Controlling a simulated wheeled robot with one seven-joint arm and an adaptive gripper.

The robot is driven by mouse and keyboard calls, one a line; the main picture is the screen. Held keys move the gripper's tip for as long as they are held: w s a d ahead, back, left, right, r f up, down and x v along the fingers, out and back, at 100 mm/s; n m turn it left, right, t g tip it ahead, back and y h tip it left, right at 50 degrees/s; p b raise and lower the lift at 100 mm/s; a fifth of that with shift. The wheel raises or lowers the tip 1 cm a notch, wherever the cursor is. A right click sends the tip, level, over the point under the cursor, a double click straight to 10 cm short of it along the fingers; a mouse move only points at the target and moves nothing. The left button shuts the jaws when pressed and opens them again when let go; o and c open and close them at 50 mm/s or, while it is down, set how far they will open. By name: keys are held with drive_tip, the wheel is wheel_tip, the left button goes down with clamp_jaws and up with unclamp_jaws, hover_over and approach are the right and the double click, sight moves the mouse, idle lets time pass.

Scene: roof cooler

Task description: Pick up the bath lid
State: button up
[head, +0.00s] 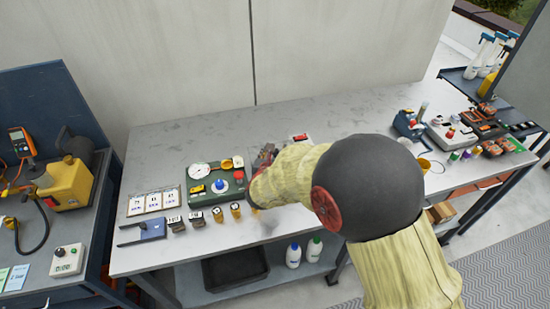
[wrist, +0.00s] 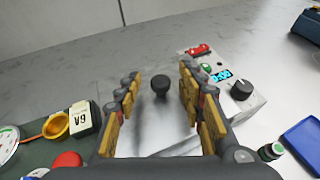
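The bath lid shows in the wrist view as a pale metal plate with a black round knob (wrist: 160,84) standing up from it. My gripper (wrist: 158,78) is open. Its yellow-padded fingers stand to the left and right of the knob, with a gap on both sides. I cannot tell the height of the fingertips over the lid. The near part of the lid is hidden by my gripper. In the head view, my gripper (head: 263,160) is mostly behind my arm, which hides the lid.
The bath's control panel (wrist: 222,75) has a lit display and a black dial, right of the fingers. A green gauge unit (head: 214,183) and small yellow cups stand left on the grey bench (head: 200,138). A blue tray (wrist: 302,140) lies right. The bench behind is clear.

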drive_tip(key=shift+c, duration=1.1)
drive_tip(key=c, duration=0.7)
clamp_jaws()
